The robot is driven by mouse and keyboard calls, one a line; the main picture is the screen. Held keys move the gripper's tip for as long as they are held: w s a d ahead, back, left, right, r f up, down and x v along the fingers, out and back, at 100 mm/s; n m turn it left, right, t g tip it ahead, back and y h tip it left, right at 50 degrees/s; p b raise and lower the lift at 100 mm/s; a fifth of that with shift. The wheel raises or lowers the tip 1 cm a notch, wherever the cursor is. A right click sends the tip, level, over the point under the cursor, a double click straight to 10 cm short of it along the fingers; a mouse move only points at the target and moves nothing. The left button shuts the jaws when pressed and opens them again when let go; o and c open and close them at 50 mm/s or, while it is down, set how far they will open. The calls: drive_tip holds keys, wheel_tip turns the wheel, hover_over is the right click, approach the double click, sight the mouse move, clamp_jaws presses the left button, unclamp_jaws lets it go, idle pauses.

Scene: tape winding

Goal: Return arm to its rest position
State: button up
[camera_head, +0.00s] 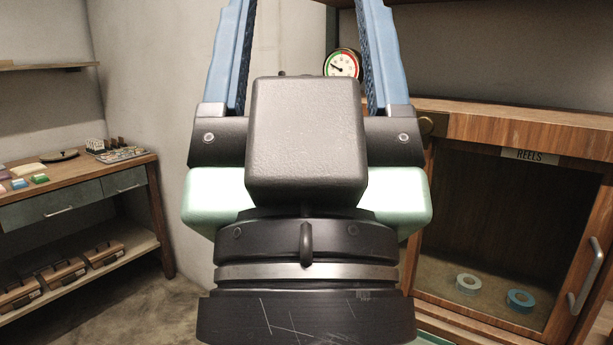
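My gripper (307,30) is raised in the centre of the camera view, its two blue fingers pointing up. The fingers stand wide apart, and the gap between them holds nothing that I can see. The fingertips run out of the top of the picture. The dark wrist and the pale green gripper body fill the lower middle and hide what is behind them.
A wooden cabinet labelled REELS (530,156) stands close on the right, with a pale tape roll (468,284) and a blue tape roll (520,300) inside. A round gauge (342,65) is behind my gripper. A wooden workbench (75,185) with small items stands left; floor shows between.

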wheel_tip(320, 180, up, 17)
drive_tip(key=p, duration=1.4)
drive_tip(key=shift+f, duration=0.1)
